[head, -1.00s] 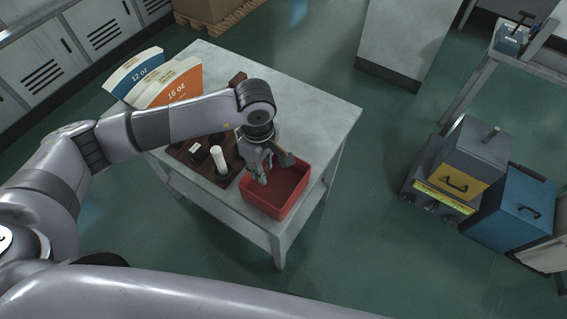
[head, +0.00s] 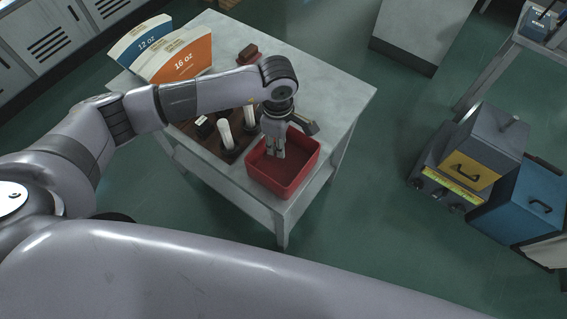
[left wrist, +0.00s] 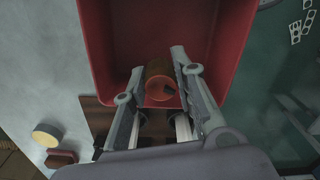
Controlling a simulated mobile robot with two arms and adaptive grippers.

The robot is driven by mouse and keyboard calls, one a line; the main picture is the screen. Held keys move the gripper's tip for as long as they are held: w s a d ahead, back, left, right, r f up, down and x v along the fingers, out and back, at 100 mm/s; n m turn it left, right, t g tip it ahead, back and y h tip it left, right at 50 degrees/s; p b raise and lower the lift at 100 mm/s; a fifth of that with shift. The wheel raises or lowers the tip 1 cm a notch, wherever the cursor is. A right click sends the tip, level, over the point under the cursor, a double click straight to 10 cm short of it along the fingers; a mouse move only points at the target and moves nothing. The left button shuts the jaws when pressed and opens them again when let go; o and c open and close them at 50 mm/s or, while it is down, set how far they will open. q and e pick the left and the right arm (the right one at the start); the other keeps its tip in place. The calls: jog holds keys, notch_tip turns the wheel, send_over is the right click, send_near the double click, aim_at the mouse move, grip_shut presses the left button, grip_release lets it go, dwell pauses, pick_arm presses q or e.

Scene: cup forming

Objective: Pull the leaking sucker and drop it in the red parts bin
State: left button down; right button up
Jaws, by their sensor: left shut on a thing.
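My left gripper (head: 276,152) points down over the left inner part of the red parts bin (head: 310,164). In the left wrist view its fingers (left wrist: 160,85) are shut on a small brown, amber-looking cylinder (left wrist: 161,88), which I take to be the sucker; a dark spot shows on its near end. The red bin wall (left wrist: 100,45) lies behind it. In the head view the held piece is too small to make out. Whether it touches the bin floor I cannot tell. My right gripper is not in view.
A dark board (head: 190,130) with white upright cylinders (head: 225,133) stands left of the bin. Paper blanks (head: 180,58) and a reddish-brown block (head: 247,54) are at the back of the table (head: 335,85). The table's right side is clear.

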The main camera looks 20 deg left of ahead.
pick_arm(q)
jog(key=c, duration=1.2)
grip_release()
notch_tip(320, 180, up, 12)
